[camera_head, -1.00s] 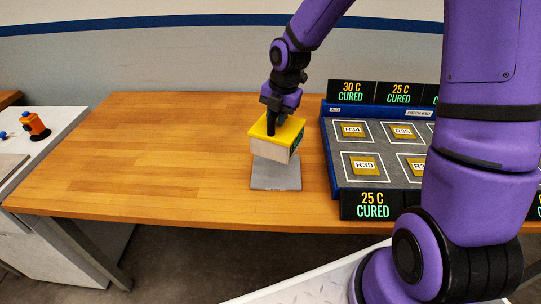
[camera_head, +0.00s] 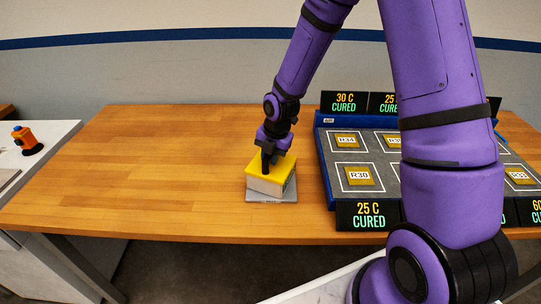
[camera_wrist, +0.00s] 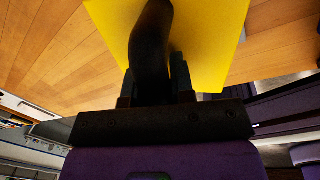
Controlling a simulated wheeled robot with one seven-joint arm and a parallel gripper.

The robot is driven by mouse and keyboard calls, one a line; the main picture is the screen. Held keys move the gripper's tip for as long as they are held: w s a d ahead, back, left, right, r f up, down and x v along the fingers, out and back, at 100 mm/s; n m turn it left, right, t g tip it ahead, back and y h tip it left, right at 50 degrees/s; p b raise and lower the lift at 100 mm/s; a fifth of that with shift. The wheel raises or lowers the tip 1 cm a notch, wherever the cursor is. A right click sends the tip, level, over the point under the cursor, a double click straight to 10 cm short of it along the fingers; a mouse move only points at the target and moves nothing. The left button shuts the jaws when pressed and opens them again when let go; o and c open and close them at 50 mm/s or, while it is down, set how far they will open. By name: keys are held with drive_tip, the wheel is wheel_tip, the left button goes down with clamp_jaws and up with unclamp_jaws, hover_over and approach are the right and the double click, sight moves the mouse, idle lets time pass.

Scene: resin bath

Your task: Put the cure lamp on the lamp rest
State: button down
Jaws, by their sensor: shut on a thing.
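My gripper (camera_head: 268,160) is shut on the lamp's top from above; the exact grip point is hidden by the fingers. The lamp rest (camera_head: 271,198) is a flat grey plate on the wooden table, directly under the lamp. The lamp looks to be at or just above the plate; contact is hard to tell. In the wrist view the yellow top (camera_wrist: 205,35) fills the area beyond my dark fingers (camera_wrist: 160,60).
A blue-edged grey tray (camera_head: 327,170) with several labelled tiles stands to the right, with black cure signs (camera_head: 367,214) around it. The wooden table (camera_head: 130,180) is clear on the left. An orange object (camera_head: 27,140) sits on a white side bench (camera_head: 50,150).

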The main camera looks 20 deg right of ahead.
drive_tip(key=c, duration=1)
unclamp_jaws()
wheel_tip(320, 180, up, 12)
drive_tip(key=s+d, duration=0.1)
wheel_tip(320, 180, up, 7)
drive_tip(key=m+h, duration=0.1)
drive_tip(key=m, duration=0.5)
hover_over(276, 165)
drive_tip(key=s+d, duration=0.2)
drive_tip(key=s, duration=0.3)
drive_tip(key=shift+s+d+r+m+t, duration=0.6)
drive_tip(key=shift+s+r+m, duration=1.8)
drive_tip(key=shift+s+m, duration=1.15)
drive_tip(key=shift+s+d+r+m+t, duration=0.6)
drive_tip(key=shift+s+r+m, duration=1.75)
drive_tip(key=shift+s+m, duration=1.2)
drive_tip(key=shift+s+d+r+m+t, duration=0.6)
drive_tip(key=shift+s+r+m, duration=1.8)
drive_tip(key=shift+s+m, duration=1.1)
drive_tip(key=shift+a, duration=0.1)
